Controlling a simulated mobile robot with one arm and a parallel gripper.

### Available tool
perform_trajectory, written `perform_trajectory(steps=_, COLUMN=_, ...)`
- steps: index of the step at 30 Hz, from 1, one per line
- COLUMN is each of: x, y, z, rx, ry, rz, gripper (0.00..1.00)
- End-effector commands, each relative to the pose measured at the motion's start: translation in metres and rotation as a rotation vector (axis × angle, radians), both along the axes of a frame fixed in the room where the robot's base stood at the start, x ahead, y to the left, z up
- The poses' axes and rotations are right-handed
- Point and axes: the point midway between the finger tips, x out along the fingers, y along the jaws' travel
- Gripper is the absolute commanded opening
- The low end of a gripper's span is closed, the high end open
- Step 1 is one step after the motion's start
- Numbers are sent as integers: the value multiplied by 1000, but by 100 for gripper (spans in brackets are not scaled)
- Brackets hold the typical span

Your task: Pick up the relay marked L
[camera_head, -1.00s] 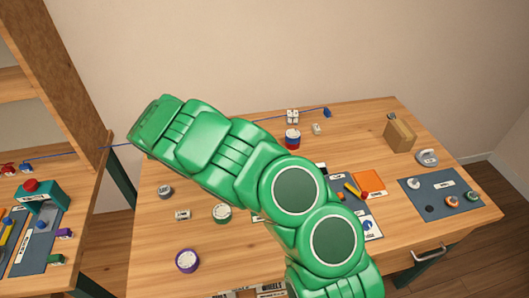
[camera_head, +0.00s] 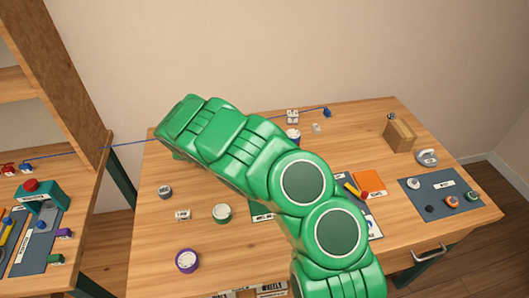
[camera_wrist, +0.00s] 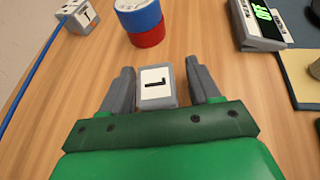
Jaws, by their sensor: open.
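The relay marked L (camera_wrist: 156,86) is a small grey block with a white top label, standing on the wooden table in the wrist view. My gripper (camera_wrist: 162,82) is open, with one grey finger on each side of the relay. In the head view my green arm covers both the gripper and the relay.
Beyond the relay stand a blue and red cylinder (camera_wrist: 139,18) and a block marked T (camera_wrist: 76,14) with a blue cable (camera_wrist: 36,67). A device with a green display (camera_wrist: 257,22) is at the right. A cardboard box (camera_head: 399,136) stands at the table's right.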

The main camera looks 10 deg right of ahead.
Motion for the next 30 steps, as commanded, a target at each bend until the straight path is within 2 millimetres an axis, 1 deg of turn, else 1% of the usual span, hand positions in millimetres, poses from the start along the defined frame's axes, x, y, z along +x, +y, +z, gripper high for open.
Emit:
perform_trajectory(steps=3, x=1, y=-6, z=-3, rx=1, ry=0, rz=1, gripper=62)
perform_trajectory(steps=8, x=1, y=-6, z=-3, rx=1, ry=-1, rz=1, gripper=62)
perform_trajectory(steps=9, x=1, y=-6, z=-3, rx=1, ry=-1, rz=1, gripper=60)
perform_trajectory(steps=20, x=1, y=-6, z=-2, rx=1, ry=-1, rz=1, gripper=5)
perform_trajectory(steps=21, x=1, y=-6, z=-2, rx=1, ry=-1, rz=1, gripper=3)
perform_trajectory(steps=30, x=2, y=-6, z=1, rx=0, ry=-2, rz=0, gripper=3)
